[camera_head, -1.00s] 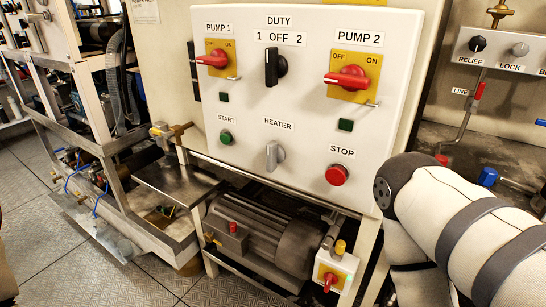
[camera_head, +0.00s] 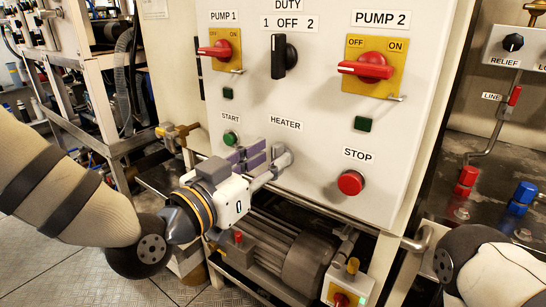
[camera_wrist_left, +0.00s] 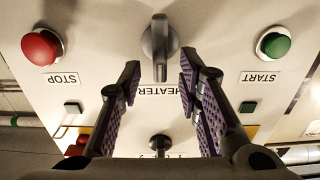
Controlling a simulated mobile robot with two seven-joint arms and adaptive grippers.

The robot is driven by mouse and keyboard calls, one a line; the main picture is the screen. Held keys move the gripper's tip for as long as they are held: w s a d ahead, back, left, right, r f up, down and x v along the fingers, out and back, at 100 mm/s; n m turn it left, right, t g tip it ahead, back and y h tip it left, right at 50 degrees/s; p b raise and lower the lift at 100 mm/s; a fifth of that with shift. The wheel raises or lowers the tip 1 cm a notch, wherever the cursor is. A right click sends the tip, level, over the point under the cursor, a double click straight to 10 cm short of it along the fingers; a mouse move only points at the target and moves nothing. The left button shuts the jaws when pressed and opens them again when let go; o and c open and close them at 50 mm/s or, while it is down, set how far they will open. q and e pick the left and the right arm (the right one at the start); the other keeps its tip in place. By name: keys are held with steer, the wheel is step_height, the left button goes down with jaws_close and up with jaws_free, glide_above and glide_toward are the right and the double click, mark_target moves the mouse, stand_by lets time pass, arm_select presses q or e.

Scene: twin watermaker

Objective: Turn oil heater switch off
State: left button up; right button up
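The heater switch is a grey bar-shaped knob (camera_wrist_left: 160,46) below the HEATER label on the white panel (camera_head: 325,100). In the upside-down left wrist view its bar stands upright, just ahead of the fingertips and in line with the gap between them. In the head view the knob (camera_head: 283,158) is partly covered by my gripper. My left gripper (camera_head: 258,158) is in front of the panel at the knob, its purple-padded fingers spread. In the left wrist view the gripper (camera_wrist_left: 160,78) is open with nothing between its pads. My right gripper is out of view.
The green START button (camera_head: 231,138) is left of the knob and the red STOP button (camera_head: 350,183) right of it. Red PUMP 1 (camera_head: 219,51) and PUMP 2 (camera_head: 367,67) switches and the black DUTY switch (camera_head: 282,57) are above. A motor (camera_head: 285,245) sits below the panel.

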arm_select(q)
steer(key=shift+x, duration=0.95)
jaws_close()
